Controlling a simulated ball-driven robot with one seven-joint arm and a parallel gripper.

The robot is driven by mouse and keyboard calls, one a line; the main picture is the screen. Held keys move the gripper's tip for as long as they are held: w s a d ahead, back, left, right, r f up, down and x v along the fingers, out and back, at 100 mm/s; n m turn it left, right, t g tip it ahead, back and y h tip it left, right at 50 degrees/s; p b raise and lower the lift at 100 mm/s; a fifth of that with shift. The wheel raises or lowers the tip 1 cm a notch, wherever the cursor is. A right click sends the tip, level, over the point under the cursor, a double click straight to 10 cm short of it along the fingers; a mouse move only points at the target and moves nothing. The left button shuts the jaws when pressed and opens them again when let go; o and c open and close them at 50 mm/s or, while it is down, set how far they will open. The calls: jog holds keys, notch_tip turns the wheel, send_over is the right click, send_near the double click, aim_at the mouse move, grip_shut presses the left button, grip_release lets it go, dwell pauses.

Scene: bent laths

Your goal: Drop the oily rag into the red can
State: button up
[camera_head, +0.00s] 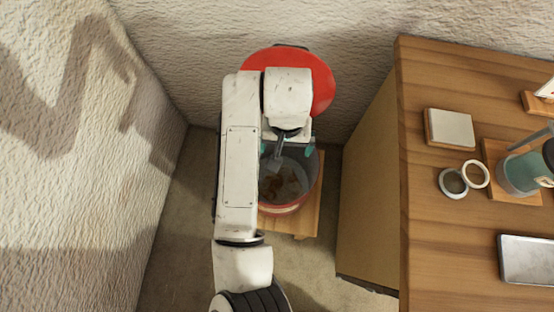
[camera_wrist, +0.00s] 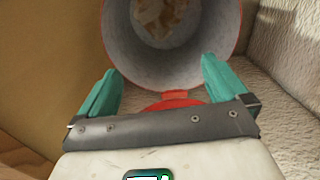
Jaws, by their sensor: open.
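My gripper (camera_head: 287,150) is over the rear part of the can's mouth. In the wrist view its teal fingers (camera_wrist: 158,72) are wide apart with nothing between them. My arm hides the can's left side.
The can rests on a wooden board (camera_head: 302,222). Rough walls stand close at left and behind.

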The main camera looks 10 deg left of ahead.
jog(key=shift+r, duration=0.1)
notch_tip(320, 180, up, 11)
jog(key=p, duration=0.1)
dwell(0.6)
jog(key=shift+f, duration=0.2)
